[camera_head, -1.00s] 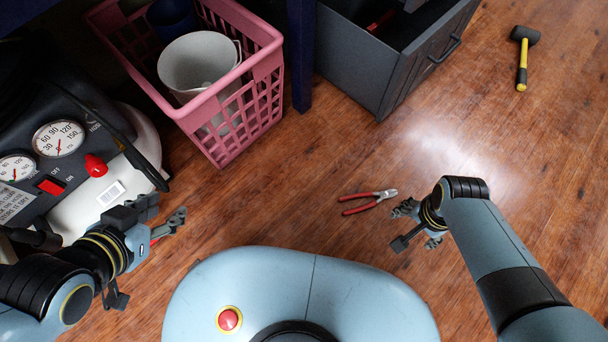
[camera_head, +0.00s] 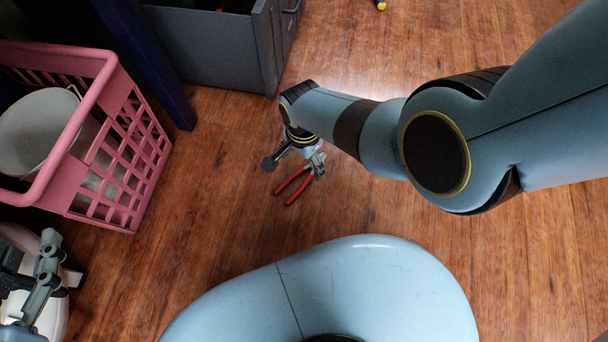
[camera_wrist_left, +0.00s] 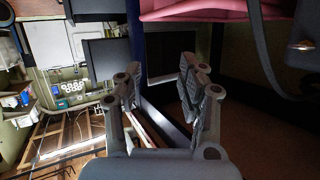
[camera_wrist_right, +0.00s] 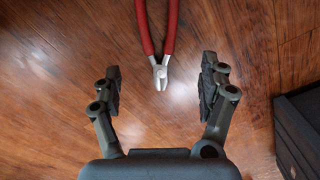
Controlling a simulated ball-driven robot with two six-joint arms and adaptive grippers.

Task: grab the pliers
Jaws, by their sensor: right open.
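The pliers (camera_head: 296,184) have red handles and a grey metal head and lie on the wooden floor. In the right wrist view the pliers (camera_wrist_right: 159,45) lie with handles toward the top and the head pointing down between the fingertips. My right gripper (camera_head: 300,158) is over the head end of the pliers. In its wrist view the right gripper (camera_wrist_right: 160,85) is open, with a finger on each side and a gap to the pliers. My left gripper (camera_wrist_left: 160,90) is open and empty; in the head view it is at the lower left.
A pink crate (camera_head: 72,205) holding a white bucket (camera_head: 38,130) stands at the left. A blue post (camera_head: 150,65) and a grey drawer box (camera_head: 215,48) are behind. The floor around the pliers is clear.

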